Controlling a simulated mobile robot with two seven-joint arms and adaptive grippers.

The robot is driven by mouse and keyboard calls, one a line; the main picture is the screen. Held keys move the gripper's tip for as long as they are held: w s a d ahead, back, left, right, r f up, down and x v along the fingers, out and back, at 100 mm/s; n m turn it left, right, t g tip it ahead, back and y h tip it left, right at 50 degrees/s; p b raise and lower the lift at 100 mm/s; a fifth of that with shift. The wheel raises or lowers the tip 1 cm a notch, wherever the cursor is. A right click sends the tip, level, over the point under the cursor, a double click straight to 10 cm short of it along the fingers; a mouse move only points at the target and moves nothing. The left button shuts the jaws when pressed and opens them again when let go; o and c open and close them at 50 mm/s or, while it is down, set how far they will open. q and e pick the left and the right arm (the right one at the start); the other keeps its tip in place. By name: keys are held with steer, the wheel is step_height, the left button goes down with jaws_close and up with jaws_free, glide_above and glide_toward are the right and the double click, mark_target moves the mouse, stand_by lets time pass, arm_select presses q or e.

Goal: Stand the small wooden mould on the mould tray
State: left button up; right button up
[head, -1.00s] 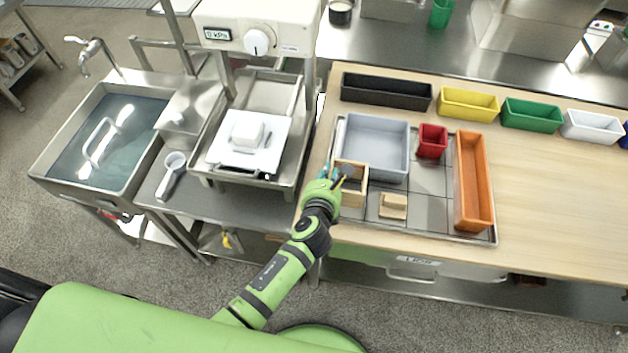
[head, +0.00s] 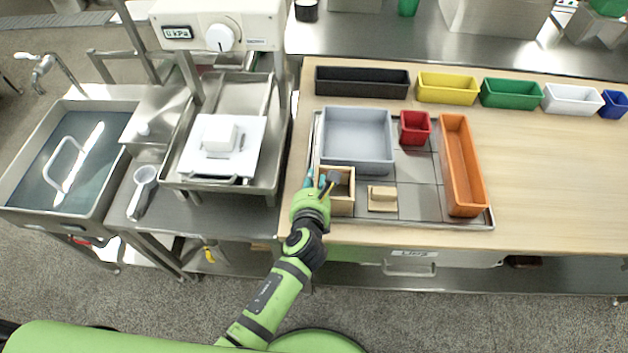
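The small wooden mould (head: 343,205) is an open-topped, light wood box at the front left of the shallow metal tray (head: 420,221) with square plates, probably the mould tray. It looks upright, just in front of a grey bin; I cannot tell whether it rests or hangs slightly above the tray. My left gripper (head: 319,181) is at the mould's left wall, with one finger at the outer side and the other over the opening. Whether the fingers pinch the wall is not clear. My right gripper is not in view.
A wooden block with a raised bar (head: 382,198) lies right of the mould. The grey bin (head: 357,140), red bin (head: 415,128) and orange bin (head: 462,165) share the tray. A press (head: 218,150) stands left. Wooden tabletop (head: 545,180) to the right is clear.

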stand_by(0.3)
arm_select(q)
steer(key=shift+r, duration=0.35)
steer(key=v, duration=1.1)
steer(key=shift+s, duration=0.4)
steer(key=shift+r, duration=0.1)
stand_by(0.5)
